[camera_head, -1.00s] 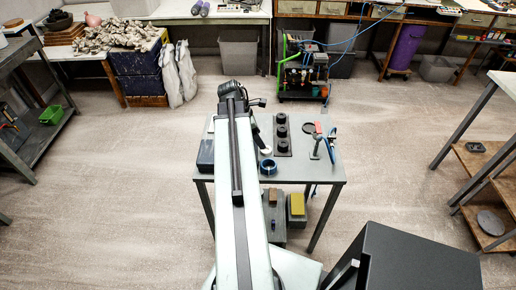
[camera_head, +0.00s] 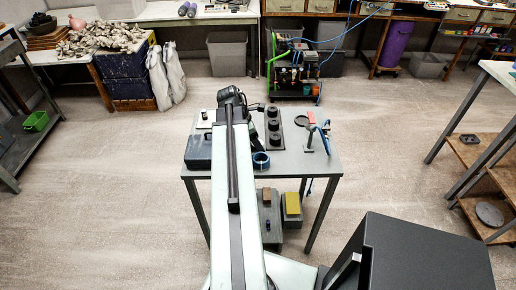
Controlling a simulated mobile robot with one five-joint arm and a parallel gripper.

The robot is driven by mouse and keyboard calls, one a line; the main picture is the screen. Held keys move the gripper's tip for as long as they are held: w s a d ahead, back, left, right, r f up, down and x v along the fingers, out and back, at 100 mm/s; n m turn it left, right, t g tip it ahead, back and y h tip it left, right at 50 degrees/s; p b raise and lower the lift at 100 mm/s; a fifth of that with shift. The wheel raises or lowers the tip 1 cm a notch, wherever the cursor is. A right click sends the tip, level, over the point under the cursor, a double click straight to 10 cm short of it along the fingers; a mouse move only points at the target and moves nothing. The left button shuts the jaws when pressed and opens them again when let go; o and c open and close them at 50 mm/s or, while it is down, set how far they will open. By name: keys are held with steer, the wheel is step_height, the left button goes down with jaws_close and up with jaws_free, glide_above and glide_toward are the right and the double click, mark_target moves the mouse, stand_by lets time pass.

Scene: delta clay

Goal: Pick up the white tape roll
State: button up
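I cannot make out the white tape roll in the current view. My long pale arm crosses the small grey table (camera_head: 310,165) and hides a strip of its top. My gripper (camera_head: 231,94) is at the far end of the arm, over the back part of the table. It is dark and small, and its fingers cannot be made out.
A dark blue case (camera_head: 198,151) lies left of the arm, with a white item (camera_head: 206,116) behind it. A black box (camera_head: 410,250) is at front right.

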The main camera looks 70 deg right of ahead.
steer(key=c, duration=1.4)
steer(key=shift+r, duration=0.1)
steer(key=shift+c, duration=0.2)
step_height(320, 180, up, 10)
steer(key=p, duration=1)
